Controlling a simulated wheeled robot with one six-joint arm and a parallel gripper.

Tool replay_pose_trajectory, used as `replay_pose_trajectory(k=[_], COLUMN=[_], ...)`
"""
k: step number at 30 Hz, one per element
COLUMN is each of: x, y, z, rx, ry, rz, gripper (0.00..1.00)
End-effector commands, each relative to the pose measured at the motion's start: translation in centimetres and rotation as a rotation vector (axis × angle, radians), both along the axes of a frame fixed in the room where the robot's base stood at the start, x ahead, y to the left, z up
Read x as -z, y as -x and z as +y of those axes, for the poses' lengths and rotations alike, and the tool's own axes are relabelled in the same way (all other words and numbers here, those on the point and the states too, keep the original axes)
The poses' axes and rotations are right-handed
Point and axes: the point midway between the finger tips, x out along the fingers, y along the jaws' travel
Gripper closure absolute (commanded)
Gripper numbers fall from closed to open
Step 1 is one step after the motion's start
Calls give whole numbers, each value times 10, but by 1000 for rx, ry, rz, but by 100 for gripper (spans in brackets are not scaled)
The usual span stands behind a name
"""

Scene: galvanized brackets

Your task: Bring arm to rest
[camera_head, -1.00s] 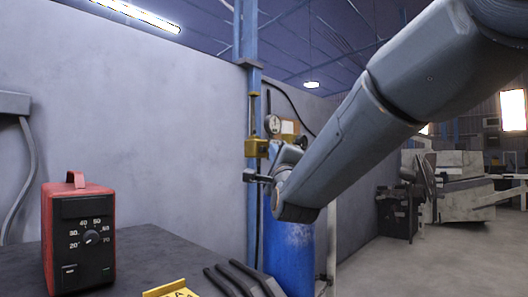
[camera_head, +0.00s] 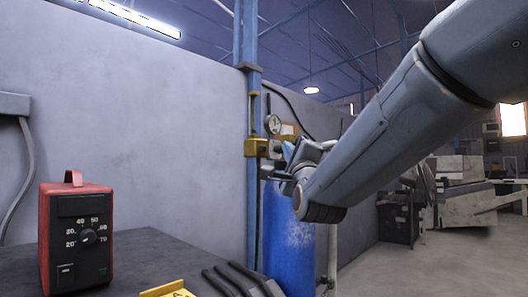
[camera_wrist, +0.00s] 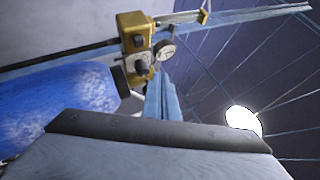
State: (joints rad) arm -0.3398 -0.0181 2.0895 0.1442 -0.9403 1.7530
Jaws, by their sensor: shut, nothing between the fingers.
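My gripper (camera_head: 272,173) shows small at the far end of my raised grey arm in the head view. It is shut with nothing in it. It points left, in front of the blue cylinder and the yellow regulator as seen from the head; how far apart they are I cannot tell. The wrist view looks towards the blue cylinder (camera_wrist: 65,95), the yellow regulator (camera_wrist: 134,42) with its round gauge, and the ceiling. A grey part with a dark edge, likely mine, fills the bottom of that view.
A red box with a dial (camera_head: 76,236) stands on the dark table (camera_head: 140,258) at left. A yellow sign (camera_head: 168,291) and dark-handled tools (camera_head: 240,281) lie at the table's front right. A blue post (camera_head: 252,120) stands by the wall. Open floor (camera_head: 440,262) lies at right.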

Motion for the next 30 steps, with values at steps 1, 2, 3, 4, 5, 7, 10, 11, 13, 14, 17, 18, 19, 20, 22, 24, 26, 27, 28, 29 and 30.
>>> replay_pose_trajectory(k=[1, 2, 3, 4, 5, 7, 10, 11, 13, 14, 17, 18, 19, 20, 22, 24, 26, 27, 28, 29, 30], x=[0, 0, 0, 0, 0, 2, 21, 31, 64, 81, 148, 175, 195, 214, 259, 302, 337, 359, 375, 390, 410], y=[0, 0, 0, 0, 0, -1, -5, -8, -13, -15, -16, -13, -10, -6, 7, 24, 43, 58, 69, 82, 100], z=[0, 0, 0, 0, 0, 0, -4, -6, -13, -17, -34, -42, -48, -54, -68, -83, -96, -105, -111, -118, -126], rx=[0, 0, 0, 0, 0, 3, 23, 35, 65, 77, 106, 108, 106, 101, 76, 33, -17, -58, -94, -132, -190], ry=[0, 0, 0, 0, 0, 7, 67, 100, 210, 269, 493, 583, 650, 717, 873, 1023, 1148, 1228, 1288, 1345, 1420], rz=[0, 0, 0, 0, 0, 5, 47, 70, 145, 183, 329, 387, 430, 471, 566, 656, 729, 775, 809, 840, 881], gripper=[100, 100, 100, 100, 100, 100, 100, 100, 100, 100, 100, 100, 100, 100, 100, 100, 100, 100, 100, 100, 100])
